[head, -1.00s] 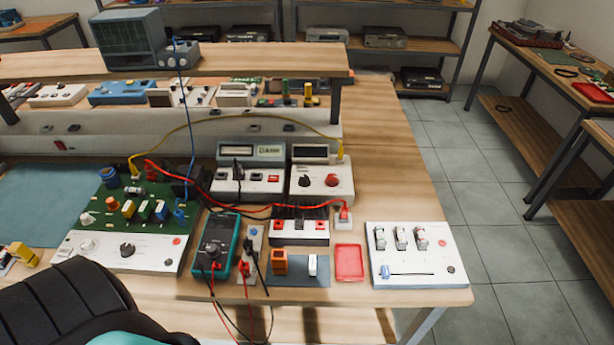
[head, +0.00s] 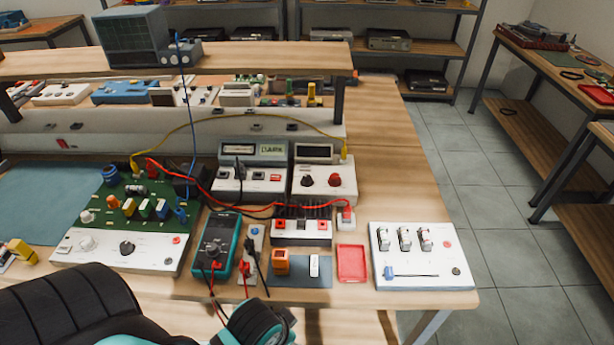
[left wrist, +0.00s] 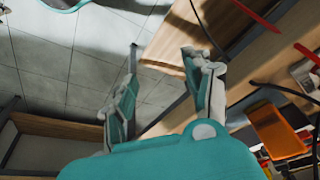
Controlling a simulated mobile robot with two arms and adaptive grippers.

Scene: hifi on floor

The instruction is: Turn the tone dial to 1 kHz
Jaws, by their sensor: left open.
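No label is legible, so I cannot tell which knob is the tone dial. A black knob (head: 127,248) sits on the white front panel of the green circuit board unit (head: 125,200). A white box (head: 323,192) behind the middle has a black knob (head: 307,181) and a red knob (head: 335,180). My left arm enters the head view at bottom left, at the bench's front edge; its fingers are out of that frame. In the left wrist view my left gripper (left wrist: 162,92) is open and empty, over floor and bench edge, apart from any knob. My right gripper is not seen.
A multimeter (head: 216,246) with red and black leads, an orange block (head: 281,261), a red tray (head: 351,263) and a white switch panel (head: 420,256) line the front. Yellow, red and blue cables cross the bench. Bare wood (head: 395,185) lies at right.

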